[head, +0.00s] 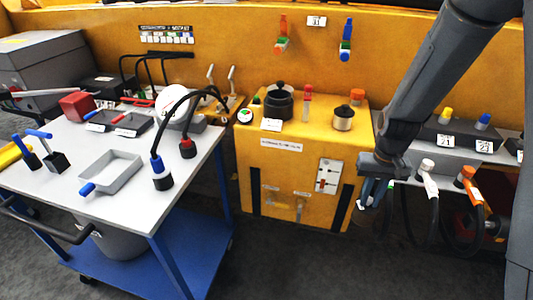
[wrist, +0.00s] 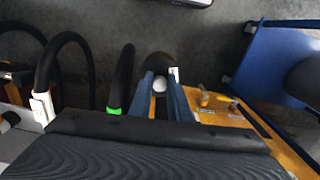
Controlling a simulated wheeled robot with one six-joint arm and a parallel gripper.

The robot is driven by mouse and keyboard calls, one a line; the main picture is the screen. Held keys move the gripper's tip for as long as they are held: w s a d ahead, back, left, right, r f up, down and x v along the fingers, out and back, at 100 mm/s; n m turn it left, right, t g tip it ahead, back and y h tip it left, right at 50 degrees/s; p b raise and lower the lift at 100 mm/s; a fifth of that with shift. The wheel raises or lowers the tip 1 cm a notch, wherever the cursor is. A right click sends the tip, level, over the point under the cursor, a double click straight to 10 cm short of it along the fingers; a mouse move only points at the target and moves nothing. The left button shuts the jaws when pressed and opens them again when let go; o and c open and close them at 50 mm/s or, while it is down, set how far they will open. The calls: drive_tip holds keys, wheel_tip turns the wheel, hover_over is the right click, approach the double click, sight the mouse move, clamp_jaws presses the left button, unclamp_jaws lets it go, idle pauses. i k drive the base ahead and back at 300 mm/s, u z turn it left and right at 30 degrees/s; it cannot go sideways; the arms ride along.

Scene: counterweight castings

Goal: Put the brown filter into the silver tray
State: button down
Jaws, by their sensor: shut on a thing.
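My gripper (head: 373,195) hangs pointing down at the right front corner of the yellow cabinet, its blue-grey fingers low beside the cabinet's side. In the wrist view, the two fingers (wrist: 160,84) are closed around a dark brown round thing (wrist: 159,62) with a pale round part, which looks like the brown filter. Most of it is hidden by the fingers, and it is hard to make out in the head view. The silver tray (head: 125,172), shallow and rectangular with a blue handle, sits empty on the white-topped cart at the left, well away from my gripper.
The yellow cabinet (head: 285,185) with a black pot (head: 279,104) and a small steel pot (head: 343,118) stands between my gripper and the cart (head: 160,212). Black hoses with white (head: 427,168) and orange (head: 467,177) ends hang at right. Blue-handled and black-cabled tools stand near the tray.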

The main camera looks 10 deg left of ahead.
sight(113, 174)
drive_tip(key=z, duration=2.4)
drive_tip(key=k, duration=1.95)
drive_tip(key=u, duration=2.05)
